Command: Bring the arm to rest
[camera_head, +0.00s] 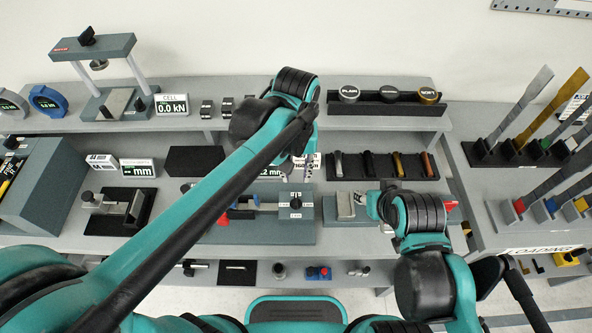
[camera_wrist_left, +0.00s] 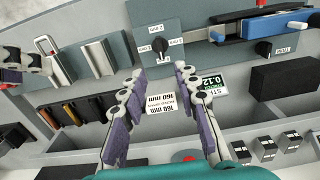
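My left arm reaches in from the left in the head view, and its gripper (camera_head: 296,172) hangs over the middle of the bench, partly hidden by its own wrist. In the left wrist view the left gripper (camera_wrist_left: 161,70) is open, with an empty gap between its fingers, above the shelf in front of a grey-blue panel with a black knob (camera_wrist_left: 160,45). My right arm is folded at the lower right of the head view. Its gripper (camera_head: 385,226) is mostly hidden by the wrist; its fingers also show at the left wrist view's left edge (camera_wrist_left: 20,62).
The knob panel (camera_head: 296,203) lies close below the left gripper. A rack of small specimens (camera_head: 382,166) and a grey clamp block (camera_head: 345,207) are to its right. A load frame (camera_head: 92,50) stands at the back left, tall specimens (camera_head: 520,105) at the right.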

